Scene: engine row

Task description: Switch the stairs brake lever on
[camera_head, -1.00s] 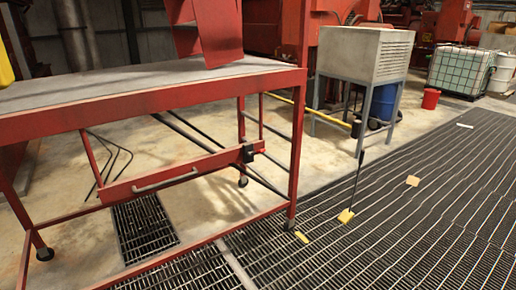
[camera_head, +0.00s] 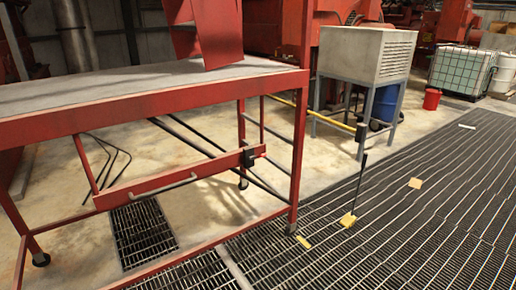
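A red wheeled frame (camera_head: 150,111) with a grey flat top fills the left of the head view; it may be the stairs, but no steps show. On its lower red crossbar (camera_head: 130,193) sits a small black block with a red tip (camera_head: 250,157), at the bar's right end. It may be the brake lever; its position is too small to read. A grey grab handle (camera_head: 163,187) is on the same bar. A thin black upright rod (camera_head: 359,184) on a yellow base stands on the floor grating to the right. My gripper is not in view.
A grey louvred cabinet on legs (camera_head: 365,55) stands behind, with a blue drum (camera_head: 386,102) and red bucket (camera_head: 431,99) nearby. A caged white tank (camera_head: 462,70) is at the back right.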

